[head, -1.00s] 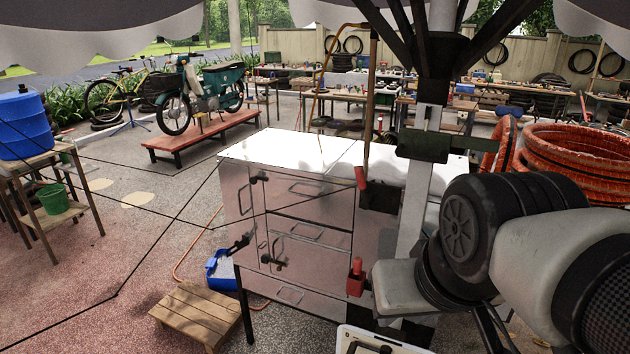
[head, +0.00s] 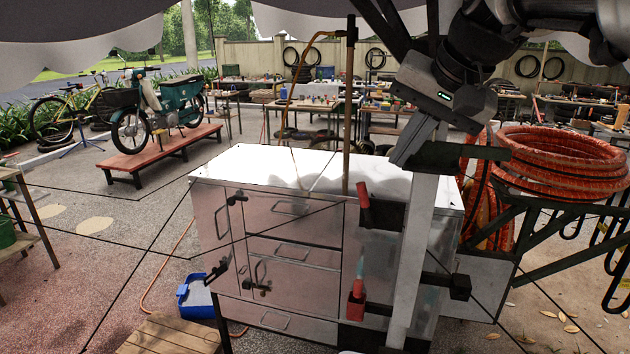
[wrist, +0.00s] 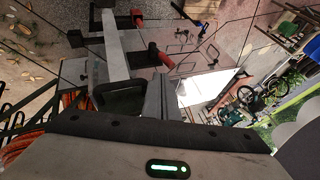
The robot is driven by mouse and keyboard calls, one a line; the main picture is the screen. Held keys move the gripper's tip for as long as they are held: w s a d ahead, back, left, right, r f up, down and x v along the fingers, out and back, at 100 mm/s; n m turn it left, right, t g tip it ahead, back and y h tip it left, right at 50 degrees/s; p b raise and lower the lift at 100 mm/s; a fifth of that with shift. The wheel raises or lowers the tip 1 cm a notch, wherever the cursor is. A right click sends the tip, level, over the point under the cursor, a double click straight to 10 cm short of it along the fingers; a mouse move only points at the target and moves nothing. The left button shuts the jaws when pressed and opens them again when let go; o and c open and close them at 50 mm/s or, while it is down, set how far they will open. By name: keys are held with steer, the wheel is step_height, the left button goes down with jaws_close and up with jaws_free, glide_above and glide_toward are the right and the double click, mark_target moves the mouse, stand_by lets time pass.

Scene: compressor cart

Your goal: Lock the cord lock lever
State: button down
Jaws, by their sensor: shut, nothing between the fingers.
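Two red-handled levers sit on black brackets beside the pale upright post (head: 418,225). The upper red lever (head: 364,194) tilts up and left from its bracket. The lower red lever (head: 357,290) stands nearly upright. I cannot tell which one is the cord lock lever. In the wrist view the upper one (wrist: 165,60) and the lower one (wrist: 137,16) both show beyond the fingers. My gripper (head: 403,150) is shut and empty, in front of the upper post and above both levers. It also shows in the wrist view (wrist: 152,85).
A metal cabinet (head: 290,240) with a white top stands left of the post. Red coiled hose (head: 555,155) lies on a dark rack to the right. A thin brown pole (head: 349,100) rises behind the upper lever. Dark struts fan out overhead.

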stand_by(0.3)
glide_toward(366, 202)
steer(key=w+f, duration=0.3)
steer(key=f, duration=0.1)
steer(key=shift+w, duration=0.3)
steer(key=shift+r, duration=0.15)
stand_by(0.3)
